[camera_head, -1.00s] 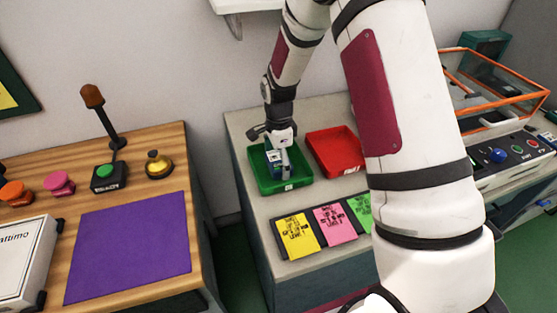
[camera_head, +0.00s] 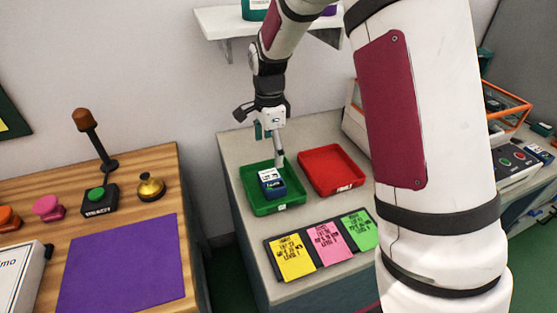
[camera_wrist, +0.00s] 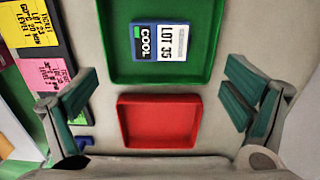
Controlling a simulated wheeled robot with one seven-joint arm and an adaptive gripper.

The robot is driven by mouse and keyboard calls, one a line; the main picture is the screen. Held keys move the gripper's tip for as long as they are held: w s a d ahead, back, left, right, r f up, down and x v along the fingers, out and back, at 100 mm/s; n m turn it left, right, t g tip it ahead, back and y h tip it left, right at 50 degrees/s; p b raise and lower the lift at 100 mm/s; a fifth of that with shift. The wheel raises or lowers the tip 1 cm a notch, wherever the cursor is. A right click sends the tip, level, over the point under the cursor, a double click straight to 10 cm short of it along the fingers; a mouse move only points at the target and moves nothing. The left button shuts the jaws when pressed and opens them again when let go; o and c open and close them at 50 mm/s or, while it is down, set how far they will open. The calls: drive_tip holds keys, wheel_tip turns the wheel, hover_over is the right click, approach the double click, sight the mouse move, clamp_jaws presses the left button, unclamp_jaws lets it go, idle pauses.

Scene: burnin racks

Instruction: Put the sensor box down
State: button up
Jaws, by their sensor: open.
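The sensor box (camera_head: 271,183), blue with a white label, rests in the green tray (camera_head: 284,207) on the grey table. In the wrist view the box (camera_wrist: 159,42) shows a label reading "COOL" and "LOT 35", lying in the green tray (camera_wrist: 120,75). My gripper (camera_head: 270,150) is above the tray, apart from the box. In the wrist view its two fingers (camera_wrist: 160,108) are spread wide with nothing between them in their grip.
A red tray (camera_head: 360,182) stands right of the green one and looks empty. Yellow, pink and green cards (camera_head: 325,243) lie in front. A wooden table at left carries a purple mat (camera_head: 125,265), buttons and a bell (camera_head: 150,187). A wall shelf (camera_head: 222,24) is above.

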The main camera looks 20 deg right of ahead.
drive_tip(key=s+r+n+t, duration=0.2)
drive_tip(key=s+r+n, duration=0.6)
drive_tip(key=s+r, duration=0.55)
drive_tip(key=s+r+n+t, duration=0.1)
drive_tip(key=s+r+n, duration=0.2)
drive_tip(key=s+n, duration=0.7)
drive_tip(key=s, duration=0.8)
drive_tip(key=shift+s+d+t, duration=0.15)
drive_tip(key=shift+s+t, duration=0.15)
drive_tip(key=shift+s, duration=0.05)
drive_tip(key=shift+r, duration=0.1)
drive_tip(key=shift+s+r+t+p, duration=0.1)
drive_tip(key=shift+r+t+p, duration=0.2)
drive_tip(key=shift+r+p, duration=1.05)
drive_tip(key=shift+r, duration=0.1)
